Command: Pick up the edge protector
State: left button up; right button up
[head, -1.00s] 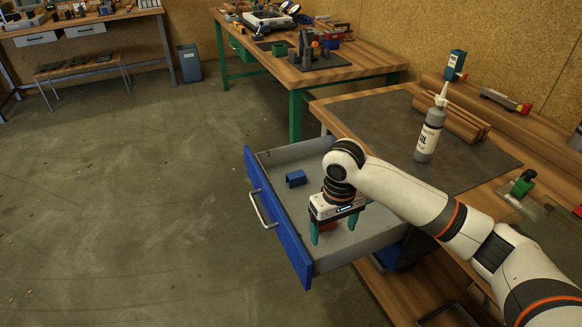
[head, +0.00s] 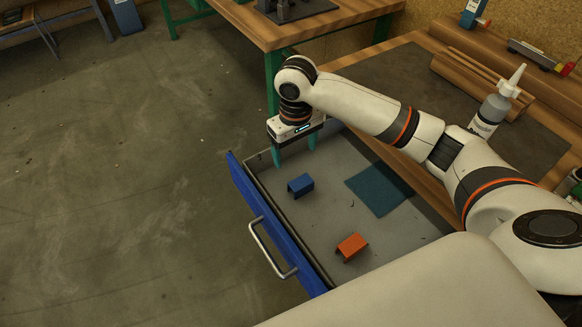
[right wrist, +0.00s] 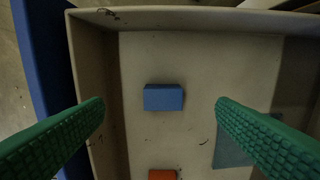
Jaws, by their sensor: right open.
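Two small channel-shaped pieces that look like edge protectors lie apart in the open drawer (head: 262,222). The blue edge protector (head: 301,186) is nearer the far end, and the orange edge protector (head: 351,246) is nearer the near end. My right gripper (head: 294,158) is open and empty, raised above the far end of the drawer and pointing down. In the right wrist view the blue edge protector (right wrist: 163,97) lies below, between the spread green fingers. The orange edge protector (right wrist: 162,175) is cut off at the bottom edge there. My left gripper is out of view.
A dark teal flat sheet (head: 380,189) lies on the drawer floor to the right. The drawer walls stand around the pieces. A bottle (head: 494,108) stands on the bench mat behind my right arm. Another wooden table (head: 335,25) is at the back.

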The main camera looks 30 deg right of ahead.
send_over(298, 178)
jog(key=f, duration=0.5)
jog(key=shift+a+f, duration=0.2)
jog(key=shift+a, duration=0.1)
jog(key=shift+w+f, duration=0.1)
jog(key=shift+f, duration=0.3)
jog(key=shift+d+f, duration=0.1)
jog(key=shift+f, duration=0.55)
jog(key=f, duration=0.3)
jog(key=shift+d+f+b, duration=0.2)
jog(key=shift+f+b, duration=0.05)
jog(key=shift+b, duration=0.15)
jog(key=shift+f, duration=0.35)
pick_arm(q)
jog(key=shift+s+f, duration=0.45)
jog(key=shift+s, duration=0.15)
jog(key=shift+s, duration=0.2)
pick_arm(e)
jog(key=c, duration=1)
